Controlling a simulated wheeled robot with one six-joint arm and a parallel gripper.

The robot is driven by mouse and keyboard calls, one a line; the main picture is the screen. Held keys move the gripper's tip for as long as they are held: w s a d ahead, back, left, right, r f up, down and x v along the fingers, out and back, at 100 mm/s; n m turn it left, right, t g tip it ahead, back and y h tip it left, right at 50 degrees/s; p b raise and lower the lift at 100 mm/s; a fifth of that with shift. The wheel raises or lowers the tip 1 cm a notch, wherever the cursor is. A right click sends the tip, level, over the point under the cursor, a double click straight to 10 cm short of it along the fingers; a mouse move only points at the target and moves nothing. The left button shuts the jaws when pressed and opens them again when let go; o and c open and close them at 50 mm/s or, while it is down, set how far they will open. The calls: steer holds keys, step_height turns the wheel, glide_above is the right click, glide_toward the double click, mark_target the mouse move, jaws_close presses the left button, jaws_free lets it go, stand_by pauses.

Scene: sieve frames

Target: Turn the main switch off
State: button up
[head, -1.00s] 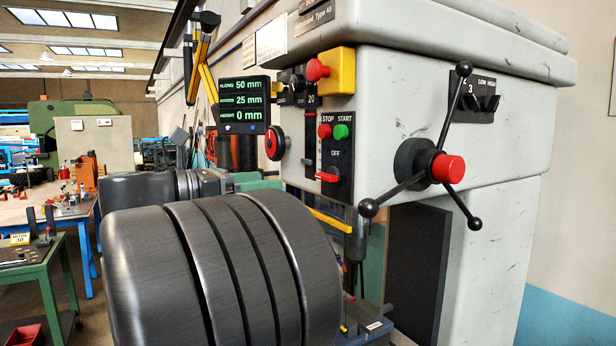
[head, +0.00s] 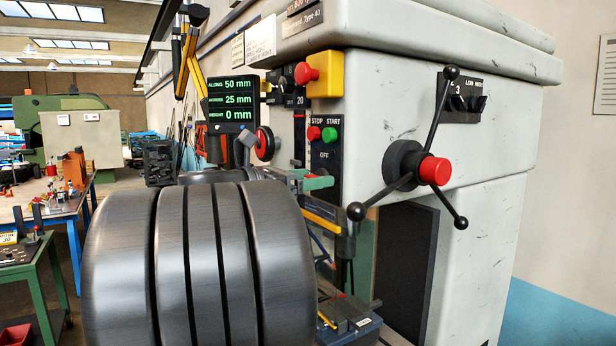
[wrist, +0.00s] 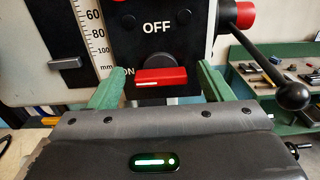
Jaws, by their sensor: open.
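The main switch is a red handle (wrist: 161,78) on a black panel in the wrist view. It lies level, its white mark at the left end towards the ON label (wrist: 128,71); the OFF label (wrist: 157,27) is above it. My gripper (wrist: 157,76) is open, one green finger on each side of the handle. Gaps show between fingers and handle; I cannot tell how far in depth the tips reach. In the head view my gripper (head: 312,181) is at the panel's lower part and hides the handle.
Red STOP (head: 314,133) and green START (head: 330,134) buttons sit above the switch. A yellow box with a red button (head: 306,73) is higher up. A three-armed lever with a red hub (head: 434,171) stands out to the right. A display (head: 229,101) is left.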

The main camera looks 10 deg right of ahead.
steer(key=shift+d, duration=0.1)
steer(key=c, duration=1)
steer(key=shift+m+b, duration=0.3)
steer(key=shift+b, duration=0.05)
steer(key=shift+s+d+f+m+b, duration=0.1)
steer(key=shift+f+m+b, duration=0.05)
steer(key=shift+m+b, duration=3.7)
steer(key=shift+s+f+m+b, duration=0.15)
steer(key=shift+m+b, duration=2.65)
steer(key=shift+m, duration=2.05)
steer(key=shift+w, duration=0.1)
